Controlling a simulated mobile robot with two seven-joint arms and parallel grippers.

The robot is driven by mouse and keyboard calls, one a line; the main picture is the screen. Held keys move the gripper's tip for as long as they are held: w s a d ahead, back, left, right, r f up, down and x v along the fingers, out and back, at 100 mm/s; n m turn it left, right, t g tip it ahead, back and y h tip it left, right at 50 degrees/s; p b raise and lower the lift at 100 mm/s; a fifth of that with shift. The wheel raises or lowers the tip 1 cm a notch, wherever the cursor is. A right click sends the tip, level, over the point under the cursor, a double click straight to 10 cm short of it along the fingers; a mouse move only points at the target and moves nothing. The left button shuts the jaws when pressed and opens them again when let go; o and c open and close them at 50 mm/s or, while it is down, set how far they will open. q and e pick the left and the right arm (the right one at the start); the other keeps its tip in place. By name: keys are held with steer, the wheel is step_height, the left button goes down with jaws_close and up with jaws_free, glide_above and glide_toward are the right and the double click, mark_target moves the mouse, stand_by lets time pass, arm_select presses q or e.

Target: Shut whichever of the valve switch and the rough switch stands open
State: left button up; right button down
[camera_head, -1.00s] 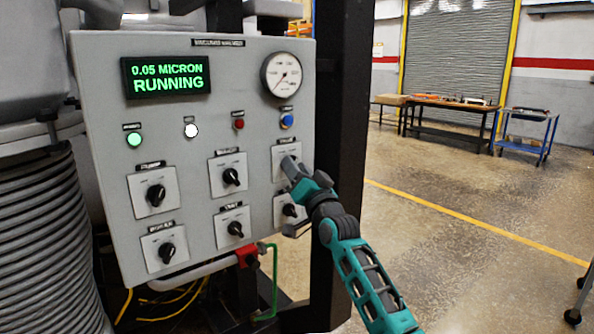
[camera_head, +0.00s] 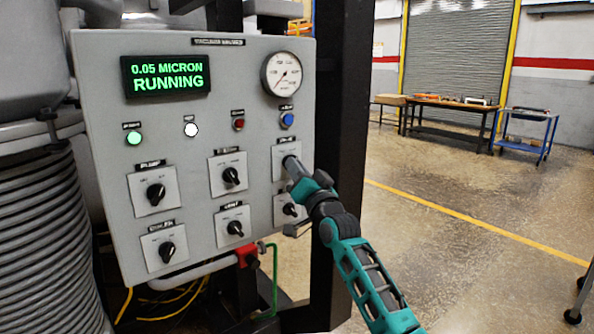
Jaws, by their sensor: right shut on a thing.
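A grey control panel (camera_head: 190,225) carries several black rotary switches on pale plates in two rows of three. The labels are too small to read surely, so I cannot tell which are the valve and rough switches. My right gripper (camera_head: 291,167) is at the upper right switch (camera_head: 282,152), shut on its knob, which the fingers hide. The upper middle switch (camera_head: 231,176) and the upper left switch (camera_head: 156,194) show bare knobs, as does the lower middle switch (camera_head: 235,228). My right wrist partly covers the lower right switch (camera_head: 289,210). My left gripper is not in view.
The display (camera_head: 166,76) reads 0.05 MICRON RUNNING. A round gauge (camera_head: 283,74) sits at the upper right. The green lamp (camera_head: 134,138) and white lamp (camera_head: 191,130) look lit. A dark post (camera_head: 340,110) stands right of the panel; open floor lies beyond.

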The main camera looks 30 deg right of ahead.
steer(key=shift+d+n+g+y+b, duration=0.15)
steer(key=shift+n+y, duration=1.3)
steer(key=shift+n, duration=1.35)
steer(key=shift+d+n+g+y+b, duration=0.15)
steer(key=shift+n+y, duration=1.25)
steer(key=shift+n, duration=1.4)
steer(key=shift+d+n+g+y+b, duration=0.1)
steer(key=shift+d+n+y+b, duration=0.1)
steer(key=shift+n+y, duration=1.95)
steer(key=shift+n+h, duration=0.7)
steer(key=shift+n, duration=0.35)
steer(key=c, duration=1.2)
jaws_free()
